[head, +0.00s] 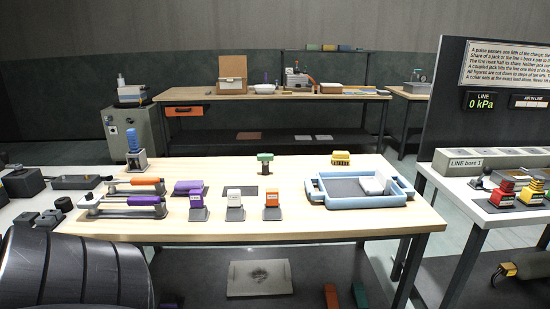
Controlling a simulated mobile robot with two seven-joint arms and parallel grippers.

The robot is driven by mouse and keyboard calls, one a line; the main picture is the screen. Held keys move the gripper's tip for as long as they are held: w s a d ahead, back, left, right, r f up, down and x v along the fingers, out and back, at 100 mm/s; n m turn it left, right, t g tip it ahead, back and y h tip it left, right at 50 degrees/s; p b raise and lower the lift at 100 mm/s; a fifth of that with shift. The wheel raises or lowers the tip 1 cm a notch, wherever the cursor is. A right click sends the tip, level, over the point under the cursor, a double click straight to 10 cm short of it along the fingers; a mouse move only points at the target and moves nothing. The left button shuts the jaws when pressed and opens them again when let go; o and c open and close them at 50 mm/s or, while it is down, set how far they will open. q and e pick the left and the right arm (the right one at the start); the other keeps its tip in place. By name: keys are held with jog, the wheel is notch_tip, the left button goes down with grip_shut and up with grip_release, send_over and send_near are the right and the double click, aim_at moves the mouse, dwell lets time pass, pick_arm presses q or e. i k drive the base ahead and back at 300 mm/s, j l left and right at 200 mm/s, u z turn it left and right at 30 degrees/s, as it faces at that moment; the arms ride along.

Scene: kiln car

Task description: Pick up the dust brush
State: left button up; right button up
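A small yellow block-like thing (341,158) with a ridged lower edge stands at the back right of the pale wooden table (290,215). It looks most like the dust brush, but it is too small to be certain. It stands upright, just behind the blue tray (404,198), and nothing covers it. Neither of my grippers shows in the head view.
A green piece (265,158) stands at the back middle. Purple (197,199), white (234,197) and orange (272,198) blocks stand on dark bases. Orange-handled (147,181) and purple-handled tools lie left. The table's front strip is clear.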

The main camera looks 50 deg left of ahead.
aim_at(338, 157)
jog(key=u, duration=1.25)
jog(key=i+l+z, duration=0.1)
jog(key=i+z, duration=0.2)
